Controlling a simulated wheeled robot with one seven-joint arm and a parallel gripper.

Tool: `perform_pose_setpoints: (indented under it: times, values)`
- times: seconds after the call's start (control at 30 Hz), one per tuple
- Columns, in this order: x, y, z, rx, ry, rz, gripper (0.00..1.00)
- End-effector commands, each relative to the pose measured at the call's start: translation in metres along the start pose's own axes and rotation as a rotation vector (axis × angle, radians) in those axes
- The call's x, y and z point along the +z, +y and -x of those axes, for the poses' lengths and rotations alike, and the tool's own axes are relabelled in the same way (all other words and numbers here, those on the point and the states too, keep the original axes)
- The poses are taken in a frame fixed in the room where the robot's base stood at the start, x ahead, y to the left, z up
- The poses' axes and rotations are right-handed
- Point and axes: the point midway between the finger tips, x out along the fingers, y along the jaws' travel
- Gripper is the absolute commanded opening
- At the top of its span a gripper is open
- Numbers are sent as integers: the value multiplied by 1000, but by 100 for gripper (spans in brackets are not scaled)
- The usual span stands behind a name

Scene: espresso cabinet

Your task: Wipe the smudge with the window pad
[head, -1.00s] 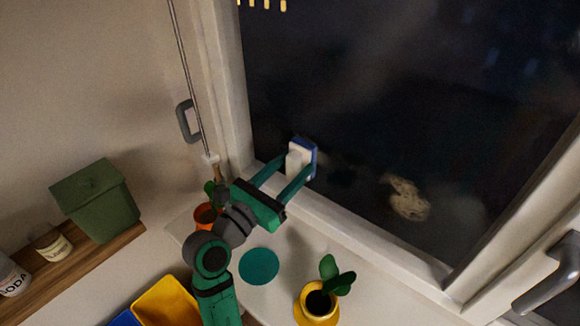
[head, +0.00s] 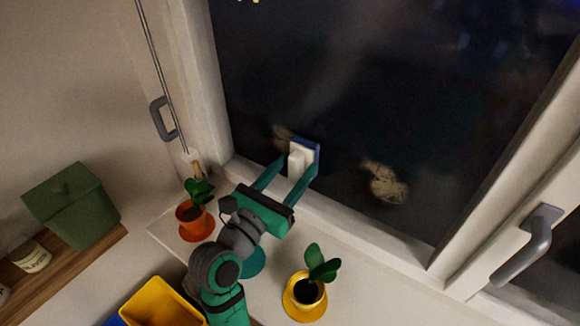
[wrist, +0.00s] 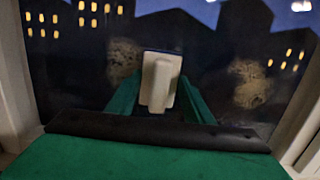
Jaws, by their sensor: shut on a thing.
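The window pad (head: 313,154) has a blue base and a white handle (head: 297,160). My gripper (head: 299,172) is shut on the handle, with the pad facing the dark window glass. In the wrist view the white handle (wrist: 160,82) is between the green fingers. I cannot tell whether the pad touches the glass. A pale tan smudge (head: 385,183) is on the glass to the right of the pad, apart from it. Another brownish smudge (head: 282,133) shows just left of the pad. The wrist view shows both, the left smudge (wrist: 122,58) and the right smudge (wrist: 250,84).
On the white sill (head: 365,270) stand an orange pot (head: 194,222) with a plant and a yellow pot (head: 305,292) with a plant, below my gripper. A teal disc (head: 254,262) is partly hidden by my arm. A grey window handle (head: 535,240) juts out at the right.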

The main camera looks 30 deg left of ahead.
Motion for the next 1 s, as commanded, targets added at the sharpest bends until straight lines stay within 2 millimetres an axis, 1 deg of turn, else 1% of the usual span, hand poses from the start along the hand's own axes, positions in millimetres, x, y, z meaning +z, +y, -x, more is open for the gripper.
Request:
perform_pose_setpoints:
  times: [0.03, 0.1, 0.33, 0.47, 0.8, 1.0]
  values:
    - [0, -6, -1, -6, 0, 1, 29]
    - [-1, -8, -2, -5, 1, 1, 29]
    - [0, -8, 0, -5, 0, 1, 29]
    - [0, -1, 1, -4, 0, 2, 29]
    - [0, 24, 2, -2, 1, 1, 29]
    - [0, 29, 2, -3, 0, 1, 29]
